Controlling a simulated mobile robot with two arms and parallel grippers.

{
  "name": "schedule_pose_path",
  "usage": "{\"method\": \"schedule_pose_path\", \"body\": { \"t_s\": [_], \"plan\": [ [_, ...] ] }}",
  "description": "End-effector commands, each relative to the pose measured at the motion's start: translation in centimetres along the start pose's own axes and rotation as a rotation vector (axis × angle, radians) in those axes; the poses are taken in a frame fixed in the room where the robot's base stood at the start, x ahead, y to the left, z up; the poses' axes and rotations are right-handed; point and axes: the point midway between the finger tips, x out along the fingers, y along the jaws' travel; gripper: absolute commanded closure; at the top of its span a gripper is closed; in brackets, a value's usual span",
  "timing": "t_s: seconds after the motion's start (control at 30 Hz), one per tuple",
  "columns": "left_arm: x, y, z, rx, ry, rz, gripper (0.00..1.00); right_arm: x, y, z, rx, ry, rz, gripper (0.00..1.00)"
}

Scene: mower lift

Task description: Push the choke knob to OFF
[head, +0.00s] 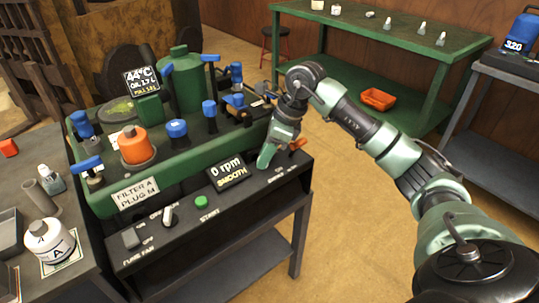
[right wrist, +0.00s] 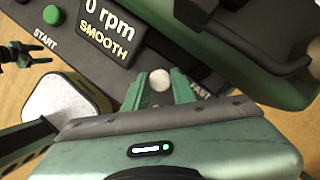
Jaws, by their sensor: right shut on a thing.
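In the head view my right gripper (head: 266,158) reaches down to the right end of the dark control panel (head: 185,232) and hides the knob; part of the printing there is covered. I cannot tell how far the knob is pulled out. My left gripper (right wrist: 46,50) shows small at the left edge of the right wrist view, its green fingers apart, clear of the panel.
An orange lever (head: 298,144) stands just right of my right gripper. The green mower deck (head: 180,160) rises behind. Open floor lies to the right.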

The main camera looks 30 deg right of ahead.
Motion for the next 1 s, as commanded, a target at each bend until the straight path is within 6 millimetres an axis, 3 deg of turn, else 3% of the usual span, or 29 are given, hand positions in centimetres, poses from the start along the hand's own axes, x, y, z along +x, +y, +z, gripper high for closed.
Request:
{"method": "schedule_pose_path", "body": {
  "t_s": [0.23, 0.27, 0.3, 0.33, 0.67, 0.83, 1.0],
  "plan": [
    [0.0, 0.0, -0.1, 0.0, 0.001, 0.0, 0.42, -0.3, -0.4, 0.3, 0.0, -0.014, -0.014, 1.0],
    [0.0, 0.0, -0.1, 0.0, 0.001, 0.0, 0.42, -0.3, -0.4, 0.3, 0.0, -0.014, -0.015, 0.66],
    [0.0, 0.0, -0.1, 0.0, 0.001, 0.0, 0.42, -0.3, -0.4, 0.3, 0.0, -0.013, -0.015, 0.55],
    [0.0, 0.0, -0.1, 0.0, 0.001, 0.0, 0.42, -0.3, -0.4, 0.3, 0.0, -0.012, -0.014, 0.53],
    [-0.1, 0.0, -0.1, 0.0, 0.002, 0.0, 0.42, -0.4, -0.2, 0.2, 0.0, -0.008, -0.009, 0.53],
    [0.0, 0.0, -0.1, 0.001, 0.008, 0.0, 0.42, -2.6, -0.3, 0.2, 0.0, -0.008, -0.013, 0.53],
    [1.1, 0.0, 1.2, 0.002, -0.008, 0.0, 0.42, -5.6, -0.3, 0.3, -0.002, -0.009, -0.013, 0.53]
  ]
}}
